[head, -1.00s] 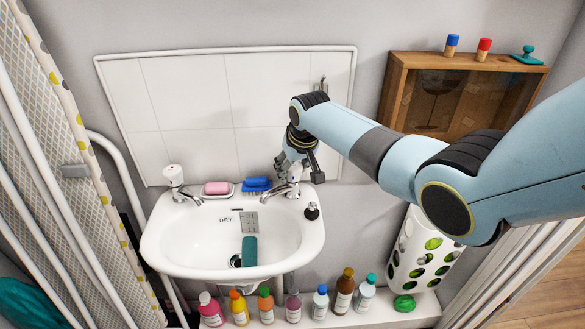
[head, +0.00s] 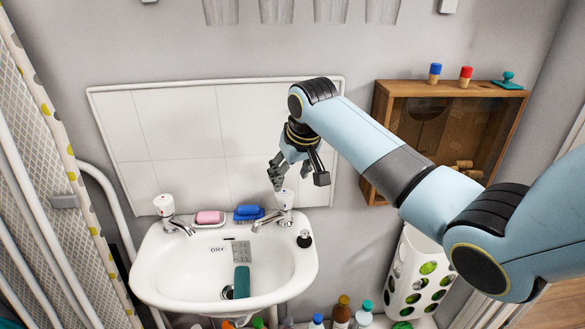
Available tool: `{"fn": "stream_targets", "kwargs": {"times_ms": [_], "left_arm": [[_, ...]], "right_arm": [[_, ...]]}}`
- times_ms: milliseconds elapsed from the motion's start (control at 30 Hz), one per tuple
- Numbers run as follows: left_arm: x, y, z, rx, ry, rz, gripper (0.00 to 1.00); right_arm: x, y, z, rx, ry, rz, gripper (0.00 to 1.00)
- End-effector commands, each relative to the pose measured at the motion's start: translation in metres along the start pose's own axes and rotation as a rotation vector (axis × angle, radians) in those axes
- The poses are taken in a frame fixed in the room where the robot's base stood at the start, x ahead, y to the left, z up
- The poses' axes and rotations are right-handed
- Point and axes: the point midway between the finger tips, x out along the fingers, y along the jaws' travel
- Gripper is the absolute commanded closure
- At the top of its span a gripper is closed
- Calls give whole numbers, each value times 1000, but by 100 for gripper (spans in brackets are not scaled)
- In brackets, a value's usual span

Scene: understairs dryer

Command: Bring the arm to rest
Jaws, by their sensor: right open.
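My right arm comes in from the right in the head view. Its gripper (head: 292,172) is open and empty, in front of the white tiled splashback. It shows just above the right tap (head: 285,204) of the white sink (head: 155,262); I cannot tell whether they touch. My left gripper is not in view.
A pink soap (head: 208,217) and a blue brush (head: 248,212) lie on the sink's back rim. A teal object (head: 241,282) lies in the basin. A wooden cabinet (head: 383,100) hangs at right. An ironing board (head: 40,150) stands at left. Bottles stand below.

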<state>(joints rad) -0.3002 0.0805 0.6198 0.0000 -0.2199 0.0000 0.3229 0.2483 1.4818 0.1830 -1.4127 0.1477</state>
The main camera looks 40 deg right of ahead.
Motion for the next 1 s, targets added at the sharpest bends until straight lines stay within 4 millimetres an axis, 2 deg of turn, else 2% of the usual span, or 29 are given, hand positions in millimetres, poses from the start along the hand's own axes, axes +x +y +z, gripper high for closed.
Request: {"fn": "stream_targets", "kwargs": {"times_ms": [100, 200, 800, 867, 967, 1000], "left_arm": [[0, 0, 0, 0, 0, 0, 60], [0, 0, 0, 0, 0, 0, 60], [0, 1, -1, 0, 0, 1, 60], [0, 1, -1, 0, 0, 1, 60], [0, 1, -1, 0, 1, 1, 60], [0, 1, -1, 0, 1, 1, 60]], "right_arm": [[-16, 0, 0, 1, 1, 0, 43], [-22, 0, 0, 1, -1, 0, 43], [-24, 0, 2, -1, -2, 0, 43], [-24, -2, 11, -10, -4, 0, 43], [-24, -9, 48, -51, -17, 2, 43], [-26, -13, 70, -74, -23, 3, 43]]}}
